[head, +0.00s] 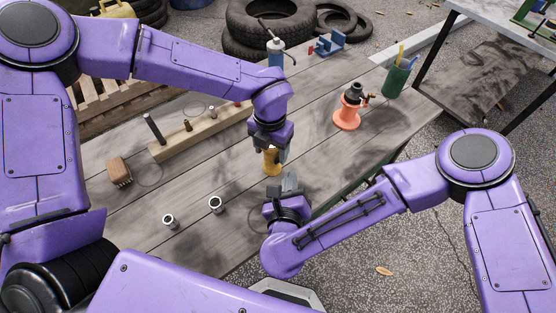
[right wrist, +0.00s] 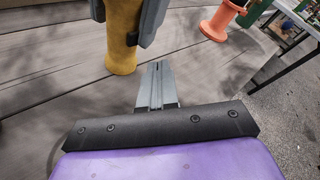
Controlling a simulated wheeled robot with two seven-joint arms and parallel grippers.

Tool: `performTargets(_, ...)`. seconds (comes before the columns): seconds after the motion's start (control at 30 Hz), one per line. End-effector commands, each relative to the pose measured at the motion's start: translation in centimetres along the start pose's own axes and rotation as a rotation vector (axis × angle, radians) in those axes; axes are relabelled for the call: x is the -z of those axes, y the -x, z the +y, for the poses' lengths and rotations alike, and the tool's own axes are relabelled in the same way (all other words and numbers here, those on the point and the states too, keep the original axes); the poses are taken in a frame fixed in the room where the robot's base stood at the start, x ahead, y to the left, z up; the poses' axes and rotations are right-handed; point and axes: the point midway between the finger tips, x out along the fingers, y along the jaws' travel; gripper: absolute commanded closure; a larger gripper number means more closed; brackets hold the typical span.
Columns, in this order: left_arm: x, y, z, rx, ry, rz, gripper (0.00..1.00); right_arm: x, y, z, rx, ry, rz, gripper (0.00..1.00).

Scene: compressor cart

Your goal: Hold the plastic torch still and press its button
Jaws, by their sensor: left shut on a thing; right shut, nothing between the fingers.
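The yellow plastic torch (head: 271,167) is upright near the middle of the wooden table; it also shows in the right wrist view (right wrist: 121,50). My left gripper (head: 270,149) is shut on it from above, with a grey finger on either side. My right gripper (head: 290,179) is shut and empty, nearer the front and a little right of the torch. In the right wrist view the closed tips of my right gripper (right wrist: 158,66) are just right of the torch, apparently apart from it. A small dark patch shows on the torch's side beside a left finger; I cannot tell whether it is the button.
An orange stand (head: 347,117) and a green cup (head: 396,80) with pens are at right. A wooden block rack (head: 200,132), a brown brush (head: 119,172) and two metal rings (head: 215,204) lie at left. Bare planks surround the torch.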

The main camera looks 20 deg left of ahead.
Motion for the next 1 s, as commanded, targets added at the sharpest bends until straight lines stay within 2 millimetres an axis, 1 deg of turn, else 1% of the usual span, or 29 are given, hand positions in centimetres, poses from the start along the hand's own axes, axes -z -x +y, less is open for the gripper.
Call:
performTargets(0.1, -0.01, 0.03, -0.01, 0.0, 0.0, -0.001, 0.76, -0.63, -0.8, 0.57, 0.001, -0.001, -0.001, 1.0)
performTargets(0.23, -0.01, 0.03, -0.01, 0.0, 0.0, -0.001, 0.76, -0.91, -1.26, 0.86, 0.001, 0.0, 0.0, 1.0)
performTargets(1.0, -0.02, 0.03, -0.01, 0.0, 0.0, -0.001, 0.76, -1.0, -1.36, 0.86, 0.002, 0.0, -0.001, 1.0)
